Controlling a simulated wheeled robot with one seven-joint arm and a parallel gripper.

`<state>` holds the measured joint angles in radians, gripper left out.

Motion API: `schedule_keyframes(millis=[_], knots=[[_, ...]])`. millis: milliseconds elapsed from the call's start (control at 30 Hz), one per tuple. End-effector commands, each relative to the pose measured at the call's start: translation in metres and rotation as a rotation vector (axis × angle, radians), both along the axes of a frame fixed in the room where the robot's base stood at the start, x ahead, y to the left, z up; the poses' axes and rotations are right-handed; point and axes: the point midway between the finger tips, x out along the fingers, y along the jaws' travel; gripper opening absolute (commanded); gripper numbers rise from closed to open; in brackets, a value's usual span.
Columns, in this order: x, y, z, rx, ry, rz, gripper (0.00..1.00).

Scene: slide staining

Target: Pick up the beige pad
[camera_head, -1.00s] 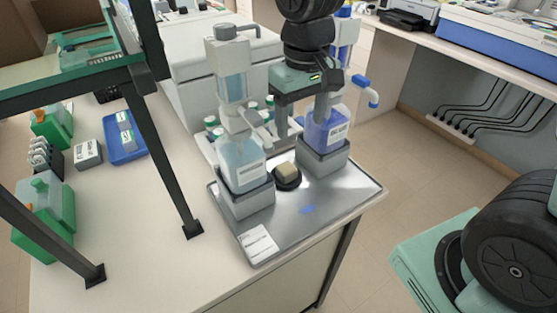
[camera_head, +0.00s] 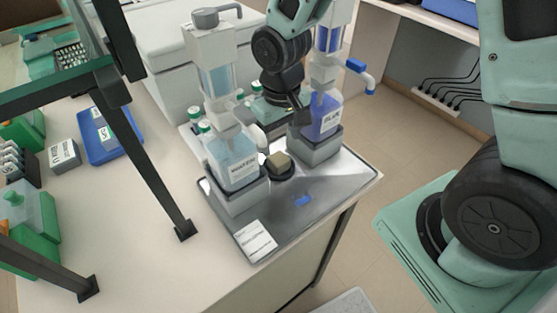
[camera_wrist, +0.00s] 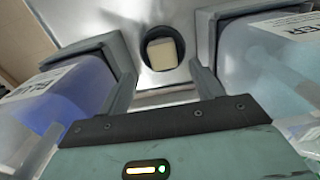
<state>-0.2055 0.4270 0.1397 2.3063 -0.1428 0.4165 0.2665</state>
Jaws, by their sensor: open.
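The beige pad (camera_head: 279,160) is a small block in a dark round holder (camera_head: 280,173) on the metal tray. It also shows in the wrist view (camera_wrist: 162,53), ahead of my fingertips and roughly centred between them. My gripper (camera_head: 283,121) is between the two dispenser bottles, behind and above the pad. In the wrist view my gripper (camera_wrist: 163,72) has its fingers spread and empty, apart from the pad. The pad's underside is hidden in the holder.
A pale-blue bottle (camera_head: 232,155) and a dark-blue bottle (camera_head: 325,115) stand in grey holders close on either side of my gripper. The tray's front (camera_head: 325,190) is mostly clear, with a white label (camera_head: 255,241). A dark rack frame (camera_head: 150,165) stands at left.

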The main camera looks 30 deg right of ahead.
Motion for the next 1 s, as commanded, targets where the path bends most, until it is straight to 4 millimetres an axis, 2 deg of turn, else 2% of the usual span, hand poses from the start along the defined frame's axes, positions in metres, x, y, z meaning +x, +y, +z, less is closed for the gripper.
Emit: schedule_keyframes(millis=[233, 533, 867, 1000], knots=[[0.0, 0.002, -0.016, -0.001, 0.003, 0.001, 0.65], [0.001, 0.005, -0.053, 0.0, 0.002, 0.002, 0.65], [0.002, 0.005, -0.059, 0.0, -0.001, 0.0, 0.65], [0.002, 0.005, -0.059, 0.0, -0.001, 0.0, 0.27]])
